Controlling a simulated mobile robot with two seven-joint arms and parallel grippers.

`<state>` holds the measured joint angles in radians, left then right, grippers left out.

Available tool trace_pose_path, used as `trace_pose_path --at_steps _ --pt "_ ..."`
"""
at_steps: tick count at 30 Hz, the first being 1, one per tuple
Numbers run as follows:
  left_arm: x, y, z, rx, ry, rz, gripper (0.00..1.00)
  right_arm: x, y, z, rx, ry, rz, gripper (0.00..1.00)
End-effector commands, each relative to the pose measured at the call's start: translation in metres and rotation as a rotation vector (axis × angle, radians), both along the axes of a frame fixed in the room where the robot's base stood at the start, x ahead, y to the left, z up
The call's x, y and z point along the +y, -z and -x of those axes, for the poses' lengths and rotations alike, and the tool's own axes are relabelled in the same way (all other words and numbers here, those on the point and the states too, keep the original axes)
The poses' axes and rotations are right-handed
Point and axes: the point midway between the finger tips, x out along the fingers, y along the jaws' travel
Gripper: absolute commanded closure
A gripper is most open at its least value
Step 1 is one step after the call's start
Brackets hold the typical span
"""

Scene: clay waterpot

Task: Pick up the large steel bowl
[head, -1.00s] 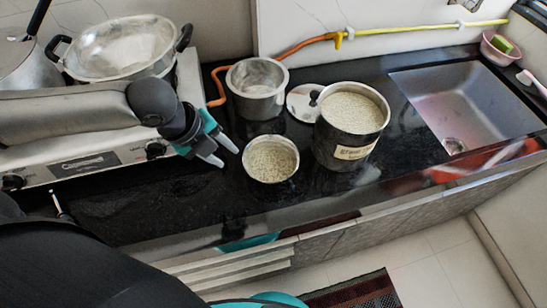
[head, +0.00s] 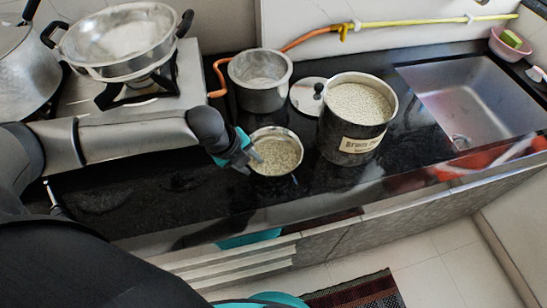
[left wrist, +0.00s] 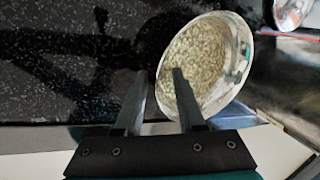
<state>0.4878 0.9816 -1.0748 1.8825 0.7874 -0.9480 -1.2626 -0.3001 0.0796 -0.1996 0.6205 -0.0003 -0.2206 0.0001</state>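A round steel bowl of pale grain (head: 289,136) stands on the black counter; it also shows in the left wrist view (left wrist: 243,50). My left gripper (head: 247,164) is at this bowl's left rim. In the left wrist view, my left gripper (left wrist: 159,73) is open, with one finger over the grain inside the rim and the other outside it. I cannot tell whether either finger touches the bowl. A larger, wide steel bowl with two black handles (head: 122,45) sits on the stove at the upper left, away from the gripper. My right gripper is not in view.
An empty steel pot (head: 261,97) stands behind the grain bowl. A labelled steel canister of grain (head: 345,139) stands close on its right, with a lid (head: 305,98) behind. The sink (head: 470,100) is farther right. The stove (head: 80,100) is left. The counter's front left is clear.

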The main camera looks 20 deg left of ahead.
Motion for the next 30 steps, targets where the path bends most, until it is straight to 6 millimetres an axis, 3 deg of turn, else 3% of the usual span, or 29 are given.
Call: trace_pose_path --at_steps 6,16,30 --pt "-0.0001 -0.0001 -0.0003 0.000 0.000 0.000 0.62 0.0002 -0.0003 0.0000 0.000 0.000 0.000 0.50" --pt "0.0000 -0.0003 -0.0001 0.000 0.000 0.000 1.00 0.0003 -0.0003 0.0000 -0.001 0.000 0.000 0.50" --pt "0.0001 -0.0001 0.0000 0.000 -0.001 0.000 1.00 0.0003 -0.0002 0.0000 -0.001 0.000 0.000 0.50"
